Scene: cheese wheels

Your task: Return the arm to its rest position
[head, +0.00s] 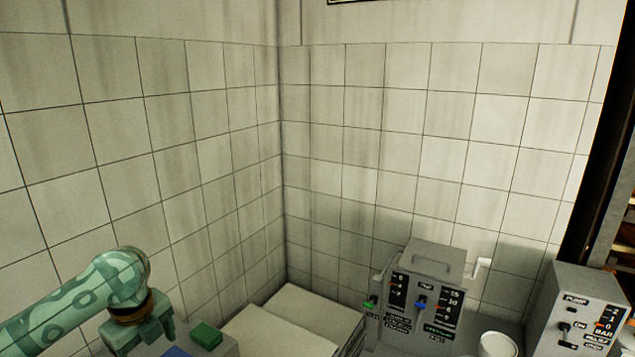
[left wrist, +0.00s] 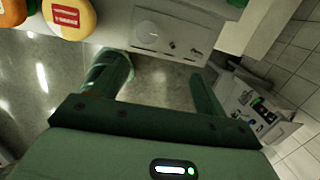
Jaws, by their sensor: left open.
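My left arm (head: 85,300), patterned in green, comes in from the left in the head view and bends down at the lower left. Its fingers are not visible there. In the left wrist view my left gripper (left wrist: 157,80) is open, with its two green fingers wide apart and nothing between them. Grey floor shows beyond the fingers. My right gripper is in neither view.
Grey control boxes (head: 425,285) and a pump box (head: 580,310) stand along the tiled wall. A white cup (head: 497,344) is between them. A yellow cheese wheel (left wrist: 75,30) with a red label is at the wrist view's upper left.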

